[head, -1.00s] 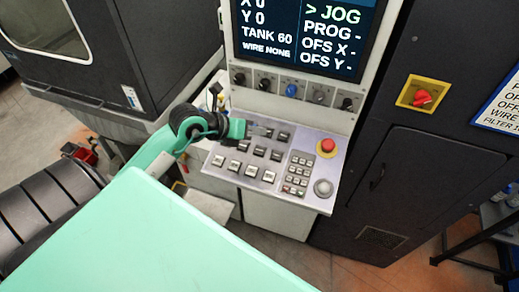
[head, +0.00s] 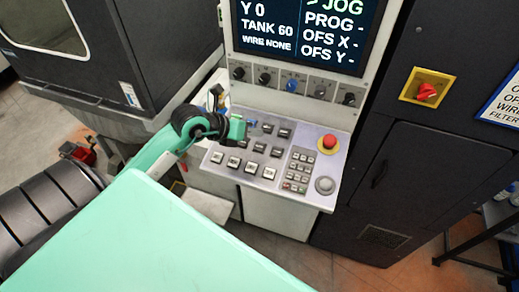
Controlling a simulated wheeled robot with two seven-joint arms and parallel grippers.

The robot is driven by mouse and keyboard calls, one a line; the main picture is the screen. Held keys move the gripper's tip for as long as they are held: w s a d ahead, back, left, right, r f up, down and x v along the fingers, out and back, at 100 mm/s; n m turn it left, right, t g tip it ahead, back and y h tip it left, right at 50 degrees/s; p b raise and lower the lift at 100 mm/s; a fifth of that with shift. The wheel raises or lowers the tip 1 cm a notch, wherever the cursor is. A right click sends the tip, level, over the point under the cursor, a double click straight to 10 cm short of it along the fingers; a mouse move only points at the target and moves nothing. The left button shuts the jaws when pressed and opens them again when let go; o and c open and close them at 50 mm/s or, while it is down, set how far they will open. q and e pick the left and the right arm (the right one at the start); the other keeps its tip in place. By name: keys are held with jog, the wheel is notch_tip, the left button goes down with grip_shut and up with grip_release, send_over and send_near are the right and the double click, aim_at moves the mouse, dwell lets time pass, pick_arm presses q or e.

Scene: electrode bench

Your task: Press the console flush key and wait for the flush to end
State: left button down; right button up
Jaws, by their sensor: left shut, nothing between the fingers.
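The console panel (head: 300,142) slopes below the screen and carries rows of square keys (head: 260,148). My left gripper (head: 249,126) is shut and empty at the upper left of the key field, by the top row. A small blue patch (head: 252,122) shows right at its fingertips; it looks like a lit key, partly hidden by the gripper. The key labels are too small to read, and I cannot tell whether the fingertips touch a key. The screen (head: 305,28) reads JOG, TANK 60 and WIRE NONE. My right gripper is not in view.
A red emergency button (head: 329,142), a number keypad (head: 299,170) and a grey round knob (head: 325,185) sit on the panel's right side. A row of knobs (head: 291,85) is under the screen. A red switch on a yellow plate (head: 426,91) is on the dark cabinet.

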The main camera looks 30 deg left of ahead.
aim_at(265, 145)
pick_arm(q)
jog(key=shift+w+a+f+b, duration=0.1)
jog(key=shift+w+f+b, duration=0.1)
jog(key=shift+f+b, duration=0.5)
jog(key=shift+w+f+b, duration=0.15)
jog(key=shift+f+b, duration=0.2)
jog(key=shift+f, duration=0.7)
jog(key=shift+w+a+f+b, duration=0.1)
jog(key=shift+w+f+b, duration=0.1)
jog(key=shift+f+b, duration=0.5)
jog(key=shift+d+f, duration=0.1)
jog(key=shift+f, duration=0.45)
jog(key=shift+w+f+b, duration=0.1)
jog(key=shift+f+b, duration=0.25)
jog(key=shift+b, duration=0.15)
jog(key=shift+r, duration=0.1)
dwell(0.5)
jog(key=shift+r+p, duration=0.6)
jog(key=shift+r, duration=0.1)
